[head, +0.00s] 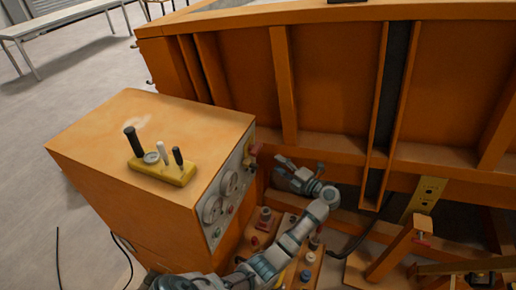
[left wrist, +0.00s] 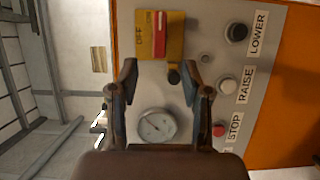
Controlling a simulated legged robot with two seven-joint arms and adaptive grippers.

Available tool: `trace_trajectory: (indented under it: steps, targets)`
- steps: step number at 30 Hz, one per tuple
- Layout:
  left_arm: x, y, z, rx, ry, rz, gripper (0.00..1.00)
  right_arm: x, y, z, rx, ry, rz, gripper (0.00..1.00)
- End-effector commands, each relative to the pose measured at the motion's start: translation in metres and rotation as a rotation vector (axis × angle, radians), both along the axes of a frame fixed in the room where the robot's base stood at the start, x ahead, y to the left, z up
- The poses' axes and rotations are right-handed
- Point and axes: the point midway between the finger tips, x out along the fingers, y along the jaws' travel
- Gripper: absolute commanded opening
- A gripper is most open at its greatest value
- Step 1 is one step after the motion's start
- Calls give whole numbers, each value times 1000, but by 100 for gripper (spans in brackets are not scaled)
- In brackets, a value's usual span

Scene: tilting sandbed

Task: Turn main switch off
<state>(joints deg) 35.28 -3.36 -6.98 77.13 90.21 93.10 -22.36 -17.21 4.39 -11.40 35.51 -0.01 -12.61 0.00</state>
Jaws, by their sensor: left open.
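The main switch (left wrist: 160,35) shows in the left wrist view as a yellow and red plate marked OFF. In the head view a small red part (head: 256,148), which looks like this switch, sits at the panel's far top edge. My left gripper (left wrist: 158,78) is open and empty, facing the panel, with the lever's dark end between its two fingers in the picture. I cannot tell any contact. In the head view the left gripper (head: 283,168) is right of the panel. My right gripper is not clearly visible.
The grey panel (left wrist: 205,22) carries a round gauge (left wrist: 157,125) and buttons labelled LOWER (left wrist: 236,32), RAISE (left wrist: 228,85) and STOP (left wrist: 219,130). The orange cabinet (head: 150,125) has levers on top. The orange sandbed frame (head: 340,145) stands behind the arm.

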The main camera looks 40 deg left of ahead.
Motion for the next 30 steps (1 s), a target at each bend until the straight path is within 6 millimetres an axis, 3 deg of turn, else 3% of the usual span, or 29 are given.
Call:
trace_trajectory:
  steps: [6,15,28,30]
  targets:
    - [4,55,3,5,2,2,48,1,0,15,0,-2,1,0]
    - [9,106,2,4,1,1,48,2,0,24,0,-2,2,0]
    - [10,116,0,2,-1,-1,48,2,-4,25,-5,-3,4,0]
    - [10,116,0,1,-1,-1,30,2,-5,25,-6,-2,3,0]
